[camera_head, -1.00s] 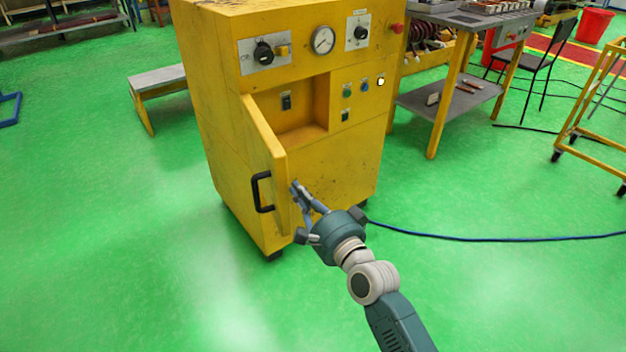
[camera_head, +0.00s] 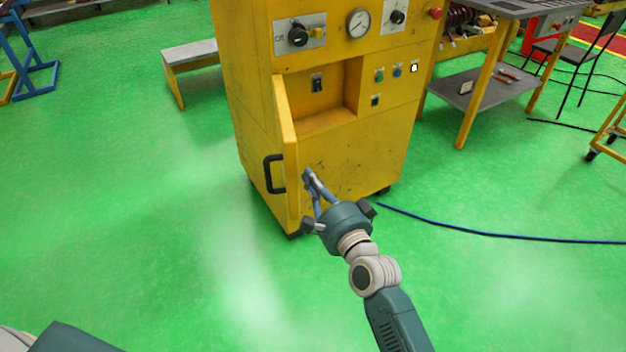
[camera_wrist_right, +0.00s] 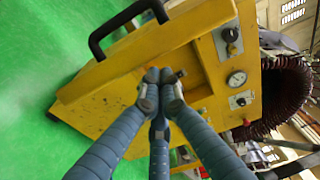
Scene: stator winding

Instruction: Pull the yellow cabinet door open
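The yellow cabinet (camera_head: 340,150) stands in the middle of the head view with its door (camera_head: 288,160) standing open toward me, showing a recess behind it. The black door handle (camera_head: 272,174) is on the door's left, outer face. My right gripper (camera_head: 309,178) is at the inner side of the door, to the right of its edge. In the right wrist view the fingers of my right gripper (camera_wrist_right: 161,76) are close together by the door (camera_wrist_right: 145,50), with nothing visible between them; the handle (camera_wrist_right: 125,24) lies beyond them. My left gripper is out of view.
A grey bench (camera_head: 190,55) stands left of the cabinet. A work table (camera_head: 490,90) is to the right. A blue cable (camera_head: 480,233) runs along the floor to the right. The green floor (camera_head: 170,220) in front and left is clear.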

